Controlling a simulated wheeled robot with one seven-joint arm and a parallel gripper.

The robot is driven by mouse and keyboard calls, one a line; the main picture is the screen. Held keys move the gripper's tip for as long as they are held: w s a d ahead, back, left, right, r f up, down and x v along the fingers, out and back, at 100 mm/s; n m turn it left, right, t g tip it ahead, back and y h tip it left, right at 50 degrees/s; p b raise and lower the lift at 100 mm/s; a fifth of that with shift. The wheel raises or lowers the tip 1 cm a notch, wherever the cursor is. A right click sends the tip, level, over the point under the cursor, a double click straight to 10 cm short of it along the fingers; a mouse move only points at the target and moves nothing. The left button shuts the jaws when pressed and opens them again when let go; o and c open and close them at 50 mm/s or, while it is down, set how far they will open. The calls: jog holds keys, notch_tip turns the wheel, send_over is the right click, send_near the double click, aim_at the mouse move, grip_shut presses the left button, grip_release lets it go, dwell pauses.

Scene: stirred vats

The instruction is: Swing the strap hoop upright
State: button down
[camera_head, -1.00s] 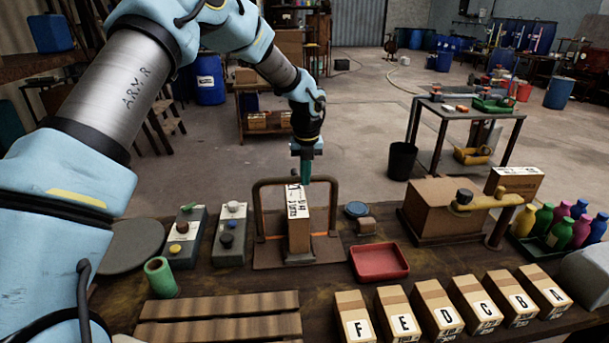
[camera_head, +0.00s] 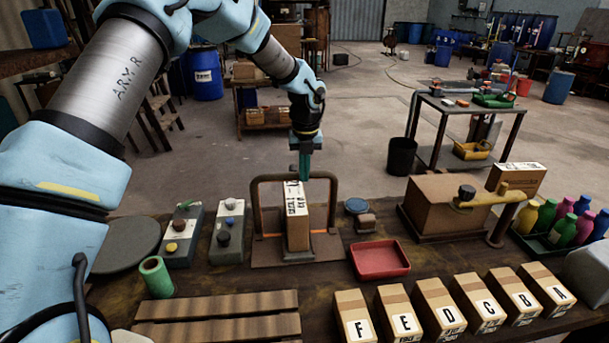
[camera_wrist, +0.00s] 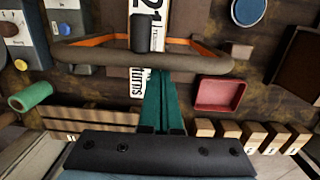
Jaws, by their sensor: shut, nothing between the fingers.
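The strap hoop (camera_head: 265,179) is a brown metal arch on a flat base plate (camera_head: 270,257). It rises over a tall carton (camera_head: 298,228) with a white printed label; whether it stands fully upright or leans a little, I cannot tell. In the wrist view the hoop's top bar (camera_wrist: 90,57) runs across, above the carton (camera_wrist: 160,20). My gripper (camera_head: 305,176) points down at the middle of the top bar, green fingers shut and empty. In the wrist view the fingers (camera_wrist: 160,82) end close to the bar; contact is unclear.
Two button boxes (camera_head: 229,232) stand left of the base plate, with a green roll (camera_head: 158,277) nearby. A red tray (camera_head: 380,261) lies to the right. Several lettered cartons (camera_head: 438,305) line the front edge. A larger box (camera_head: 435,205) sits further right.

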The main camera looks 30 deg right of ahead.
notch_tip(320, 180, up, 11)
jog(key=b, duration=0.2)
jog(key=shift+s+a+f, duration=0.15)
jog(key=shift+s, duration=0.2)
